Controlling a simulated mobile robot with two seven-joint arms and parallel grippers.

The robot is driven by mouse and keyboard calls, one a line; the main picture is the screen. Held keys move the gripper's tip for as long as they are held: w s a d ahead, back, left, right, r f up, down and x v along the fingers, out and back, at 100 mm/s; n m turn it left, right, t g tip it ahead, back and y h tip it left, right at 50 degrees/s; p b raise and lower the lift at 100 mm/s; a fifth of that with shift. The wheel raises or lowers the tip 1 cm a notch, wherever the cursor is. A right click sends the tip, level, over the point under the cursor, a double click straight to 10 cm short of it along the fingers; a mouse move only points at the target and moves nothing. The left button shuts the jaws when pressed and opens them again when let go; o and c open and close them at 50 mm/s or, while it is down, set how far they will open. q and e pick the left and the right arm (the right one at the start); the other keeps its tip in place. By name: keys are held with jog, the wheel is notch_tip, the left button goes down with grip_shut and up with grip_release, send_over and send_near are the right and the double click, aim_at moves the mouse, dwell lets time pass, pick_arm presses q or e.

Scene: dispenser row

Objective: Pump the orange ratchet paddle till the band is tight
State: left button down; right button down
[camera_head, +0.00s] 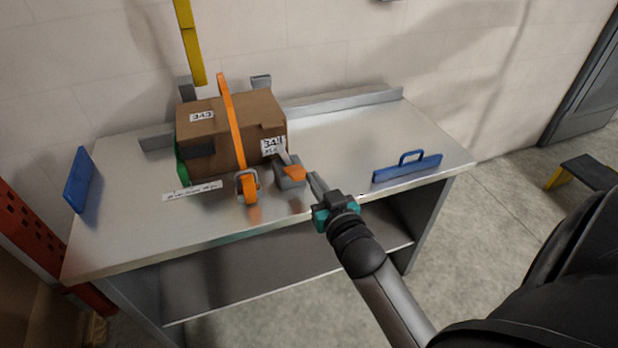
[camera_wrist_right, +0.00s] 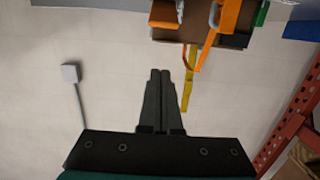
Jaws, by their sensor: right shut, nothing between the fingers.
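A brown cardboard box (camera_head: 258,110) sits on the metal bench with an orange band (camera_head: 232,115) over it. A grey ratchet with an orange paddle (camera_head: 293,174) stands at the box's front right corner. A second orange piece in a grey fitting (camera_head: 249,187) is at the front, below the band. My right gripper (camera_head: 315,178) is shut and empty, just right of the paddle; I cannot tell if it touches. In the right wrist view its shut fingers (camera_wrist_right: 160,75) point toward the box, upside down at the top. How tight the band is cannot be told. My left gripper is not seen.
The bench (camera_head: 335,130) is clear on its right half, except for a blue handled tool (camera_head: 407,168) near the right edge. A blue plate (camera_head: 78,180) stands at the left edge. A white label strip (camera_head: 192,191) lies before the box. A yellow bar (camera_head: 190,45) hangs above.

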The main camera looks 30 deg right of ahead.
aim_at(302, 176)
jog(key=b+x, duration=0.1)
jog(key=x, duration=0.8)
jog(key=shift+w+b, duration=0.1)
jog(key=shift+b, duration=0.2)
jog(key=shift+s+a+f+b, duration=0.1)
jog(key=shift+s+f+b, duration=0.1)
jog(key=shift+f, duration=0.4)
jog(key=shift+s+f+b, duration=0.15)
jog(key=shift+f, duration=0.5)
jog(key=shift+s+a+f, duration=0.1)
jog(key=shift+s+f, duration=0.3)
jog(key=shift+f, duration=0.25)
